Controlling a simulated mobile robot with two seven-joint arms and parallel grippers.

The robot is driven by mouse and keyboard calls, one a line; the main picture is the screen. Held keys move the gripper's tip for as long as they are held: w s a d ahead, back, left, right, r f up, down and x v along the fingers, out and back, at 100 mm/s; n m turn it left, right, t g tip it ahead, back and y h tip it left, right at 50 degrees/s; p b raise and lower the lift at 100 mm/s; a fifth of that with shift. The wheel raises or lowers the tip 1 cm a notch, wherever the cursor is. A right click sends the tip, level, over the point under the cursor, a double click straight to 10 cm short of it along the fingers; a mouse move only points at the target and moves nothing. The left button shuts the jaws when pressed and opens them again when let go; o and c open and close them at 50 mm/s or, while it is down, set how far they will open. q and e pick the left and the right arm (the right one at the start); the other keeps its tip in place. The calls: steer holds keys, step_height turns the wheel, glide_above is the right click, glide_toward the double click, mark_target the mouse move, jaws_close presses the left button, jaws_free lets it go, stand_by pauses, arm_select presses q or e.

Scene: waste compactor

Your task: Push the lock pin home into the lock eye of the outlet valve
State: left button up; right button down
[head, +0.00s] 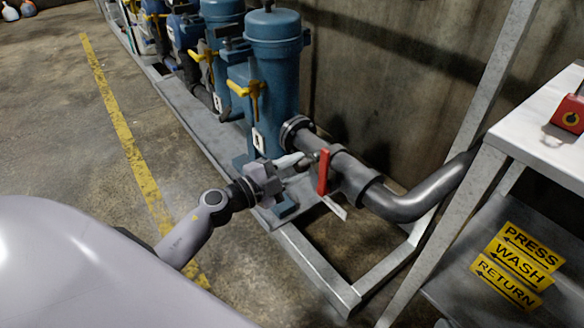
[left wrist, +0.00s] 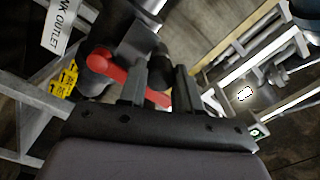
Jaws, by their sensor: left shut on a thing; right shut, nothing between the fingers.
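The outlet valve (head: 345,170) sits on the grey pipe right of the nearest blue vessel. Its red lever (head: 323,172) hangs down in the head view and lies across behind my fingers in the left wrist view (left wrist: 108,66). My left gripper (head: 303,161) is at the valve, just left of the lever. In the left wrist view its fingers (left wrist: 160,84) are closed around a small dark, rounded part, which I take to be the lock pin (left wrist: 161,74). Most of the pin is hidden. I cannot make out the lock eye or how deep the pin sits. My right gripper is not in view.
A white tag (left wrist: 62,25) reading "NK OUTLET" hangs by the valve. Blue vessels (head: 272,80) with yellow handles stand on a grey skid frame (head: 310,262). A white table (head: 540,125) with a red switch box (head: 570,114) is at right.

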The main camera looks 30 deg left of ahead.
arm_select(q)
steer(key=shift+w, duration=0.1)
stand_by(0.3)
steer(key=o, duration=1.1)
steer(key=shift+c, duration=0.4)
steer(key=shift+s+a, duration=0.25)
steer(key=shift+s, duration=0.45)
steer(key=p+v, duration=0.1)
steer(key=v, duration=0.4)
steer(key=shift+s+a, duration=0.15)
steer(key=shift+s, duration=0.1)
